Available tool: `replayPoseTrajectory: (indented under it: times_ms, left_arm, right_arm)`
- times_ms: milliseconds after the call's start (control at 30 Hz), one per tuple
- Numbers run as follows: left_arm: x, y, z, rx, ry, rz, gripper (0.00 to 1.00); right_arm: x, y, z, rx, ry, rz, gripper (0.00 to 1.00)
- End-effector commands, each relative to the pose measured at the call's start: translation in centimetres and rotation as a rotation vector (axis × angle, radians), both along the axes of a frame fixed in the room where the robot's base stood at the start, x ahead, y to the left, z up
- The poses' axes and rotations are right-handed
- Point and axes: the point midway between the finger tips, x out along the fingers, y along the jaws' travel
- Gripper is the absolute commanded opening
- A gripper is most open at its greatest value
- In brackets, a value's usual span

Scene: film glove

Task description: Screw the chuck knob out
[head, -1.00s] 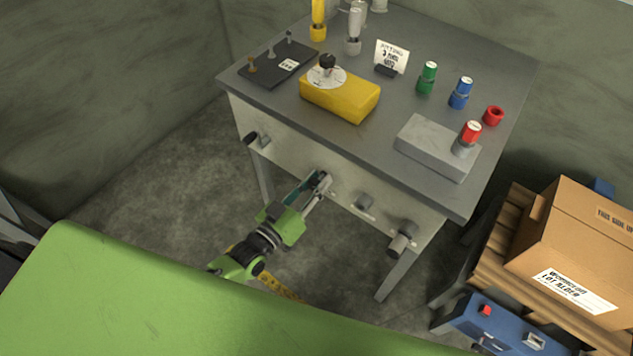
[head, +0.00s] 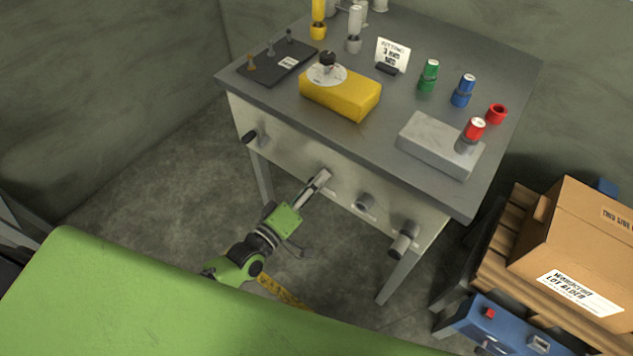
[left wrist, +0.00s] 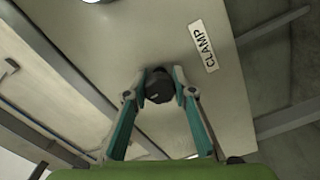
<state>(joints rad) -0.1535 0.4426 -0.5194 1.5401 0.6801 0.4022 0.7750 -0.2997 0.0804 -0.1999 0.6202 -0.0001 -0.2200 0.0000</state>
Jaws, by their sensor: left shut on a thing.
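A dark round knob (left wrist: 159,86) on the pale front panel (left wrist: 150,30) sits between the fingertips of my left gripper (left wrist: 159,90) in the left wrist view. The fingers are shut on it from both sides. A label reading CLAMP (left wrist: 204,46) is on the panel beside this knob; I see no label reading chuck. In the head view my left gripper (head: 322,179) reaches the front panel (head: 290,150) of the grey bench, and its fingers hide the knob there. My right gripper is not in view.
Other knobs stick out of the panel: a black one (head: 251,137) at left, a grey one (head: 365,203) and a larger one (head: 404,240) at right. A yellow block (head: 345,95) stands on the bench. A carton (head: 580,240) stands at right.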

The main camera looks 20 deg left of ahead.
Motion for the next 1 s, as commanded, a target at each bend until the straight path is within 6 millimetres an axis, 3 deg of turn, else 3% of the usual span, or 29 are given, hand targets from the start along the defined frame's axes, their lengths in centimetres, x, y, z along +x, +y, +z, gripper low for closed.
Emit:
replayPoseTrajectory:
  times_ms: [567, 600, 633, 1000]
  left_arm:
    - [0.04, 0.06, 0.04, -0.028, 0.009, 0.002, 0.03]
    - [0.04, 0.06, 0.04, -0.028, 0.009, 0.002, 0.35]
    - [0.04, 0.06, 0.04, -0.028, 0.009, 0.002, 0.42]
    - [-0.17, 0.09, -0.02, -0.026, 0.01, 0.0, 0.42]
  right_arm:
    - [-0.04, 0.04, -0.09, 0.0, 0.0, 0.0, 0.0]
    - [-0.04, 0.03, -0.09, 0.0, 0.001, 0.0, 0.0]
    - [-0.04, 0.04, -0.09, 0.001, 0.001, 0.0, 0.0]
    - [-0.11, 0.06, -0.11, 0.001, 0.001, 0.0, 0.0]
